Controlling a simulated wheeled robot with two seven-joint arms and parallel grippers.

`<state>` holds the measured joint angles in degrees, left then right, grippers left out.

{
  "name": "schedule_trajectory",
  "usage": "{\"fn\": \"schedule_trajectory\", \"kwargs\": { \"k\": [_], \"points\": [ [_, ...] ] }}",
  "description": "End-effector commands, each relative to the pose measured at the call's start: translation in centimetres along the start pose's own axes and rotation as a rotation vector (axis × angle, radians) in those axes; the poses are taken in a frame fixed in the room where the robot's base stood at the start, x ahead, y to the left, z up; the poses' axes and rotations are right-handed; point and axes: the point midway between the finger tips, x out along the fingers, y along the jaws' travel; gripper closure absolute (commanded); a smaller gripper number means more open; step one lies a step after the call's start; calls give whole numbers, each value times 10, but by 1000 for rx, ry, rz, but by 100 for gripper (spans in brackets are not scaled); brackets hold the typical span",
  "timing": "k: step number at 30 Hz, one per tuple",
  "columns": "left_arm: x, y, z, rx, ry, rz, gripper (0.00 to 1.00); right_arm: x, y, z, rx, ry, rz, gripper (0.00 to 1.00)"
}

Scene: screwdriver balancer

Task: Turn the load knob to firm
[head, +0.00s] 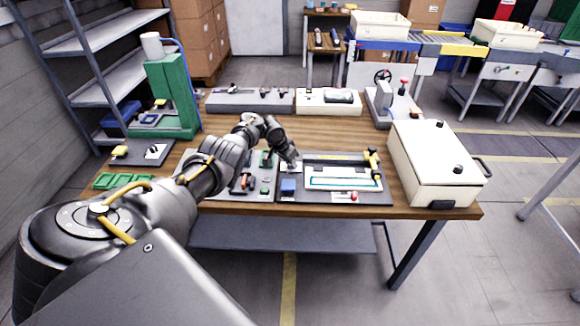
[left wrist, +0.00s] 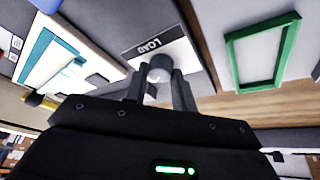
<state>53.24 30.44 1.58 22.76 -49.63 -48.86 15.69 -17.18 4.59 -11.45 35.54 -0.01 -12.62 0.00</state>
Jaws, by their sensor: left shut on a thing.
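The load knob (left wrist: 160,66) is a small dark grey round knob in the left wrist view. It sits by a white plate with the word LOAD (left wrist: 152,47) on a grey panel. My left gripper (left wrist: 162,78) is shut on the knob, with one finger on each side. In the head view my left gripper (head: 291,161) reaches down over the panels at the table's front middle, and it hides the knob there. I cannot read the knob's setting. My right gripper is not in view.
A panel with a blue-edged white tray (head: 343,184) and a yellow-and-black tool (head: 373,163) lies right of the gripper. A cream box (head: 432,150) stands at the table's right end. A green stand (head: 174,95) is at back left. Green frames (head: 122,181) lie front left.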

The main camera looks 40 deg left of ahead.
Motion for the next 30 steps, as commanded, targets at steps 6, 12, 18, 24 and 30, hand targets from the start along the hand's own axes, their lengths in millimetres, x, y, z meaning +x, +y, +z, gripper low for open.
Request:
{"fn": "schedule_trajectory", "kwargs": {
  "k": [6,12,18,24,30],
  "points": [
    [1,-1,1,52,-4,22,96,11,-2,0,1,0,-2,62],
    [0,0,1,69,-6,29,96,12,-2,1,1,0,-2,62],
    [0,0,1,69,-6,29,96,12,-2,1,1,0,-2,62],
    [0,0,1,69,-6,28,62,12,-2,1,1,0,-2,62],
    [0,0,0,68,-5,28,52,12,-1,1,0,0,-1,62]
  ]
}}
